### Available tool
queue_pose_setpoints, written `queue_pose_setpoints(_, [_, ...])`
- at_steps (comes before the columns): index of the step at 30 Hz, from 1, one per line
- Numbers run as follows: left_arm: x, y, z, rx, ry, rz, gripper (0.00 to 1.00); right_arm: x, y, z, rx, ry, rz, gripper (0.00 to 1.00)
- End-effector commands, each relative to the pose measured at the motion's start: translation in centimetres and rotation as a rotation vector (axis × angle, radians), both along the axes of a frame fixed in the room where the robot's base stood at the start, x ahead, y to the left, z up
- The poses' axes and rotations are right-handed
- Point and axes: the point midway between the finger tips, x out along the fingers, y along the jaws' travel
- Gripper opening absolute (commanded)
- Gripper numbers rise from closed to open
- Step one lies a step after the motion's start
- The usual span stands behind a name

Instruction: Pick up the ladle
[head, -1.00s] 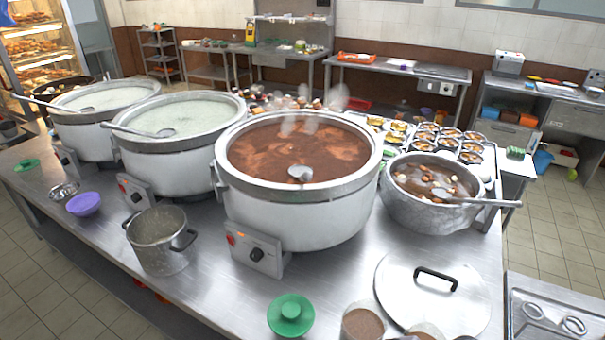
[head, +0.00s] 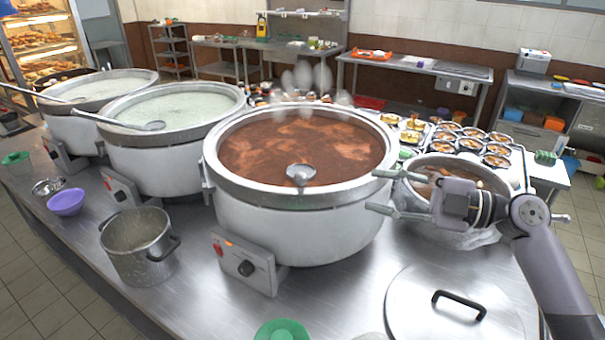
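My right gripper (head: 374,190) reaches in from the right, its two fingers apart and empty, pointing left beside the rim of the red-brown soup pot (head: 300,205). A ladle (head: 300,171) has its bowl in that soup; I cannot make out its full handle. Another ladle (head: 125,123) lies across the middle white congee pot (head: 170,160), and a third (head: 38,95) across the far-left pot (head: 95,130). The ladle in the smaller steel pot (head: 470,238) at right is mostly hidden behind my gripper and arm. My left gripper is not in view.
A lid with a black handle (head: 452,310) lies at front right. A small steel pot (head: 138,246), a purple bowl (head: 66,202) and a green lid (head: 282,332) are on the steel counter. Steam rises over the soup. Small filled bowls (head: 470,144) stand behind the steel pot.

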Motion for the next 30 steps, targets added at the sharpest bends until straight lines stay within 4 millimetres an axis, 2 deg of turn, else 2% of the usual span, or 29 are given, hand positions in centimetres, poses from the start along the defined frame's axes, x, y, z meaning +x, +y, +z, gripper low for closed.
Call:
queue_pose_setpoints(1, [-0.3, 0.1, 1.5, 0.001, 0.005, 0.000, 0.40, 0.4, 1.2, 0.9, 0.004, 0.001, 0.003, 0.36])
queue_pose_setpoints(10, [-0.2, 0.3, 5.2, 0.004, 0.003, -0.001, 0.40, 2.3, 7.1, 0.7, 0.001, 0.002, 0.001, 0.36])
queue_pose_setpoints(13, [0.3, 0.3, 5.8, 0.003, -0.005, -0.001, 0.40, 2.7, 8.3, 0.4, 0.002, 0.004, 0.001, 0.36])
queue_pose_setpoints(19, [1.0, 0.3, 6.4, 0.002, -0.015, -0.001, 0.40, 3.0, 9.2, 0.2, 0.000, 0.002, 0.001, 0.36])
queue_pose_setpoints(30, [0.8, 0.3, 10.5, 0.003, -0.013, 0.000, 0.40, 3.7, 13.2, 0.2, 0.002, 0.005, 0.000, 0.36])
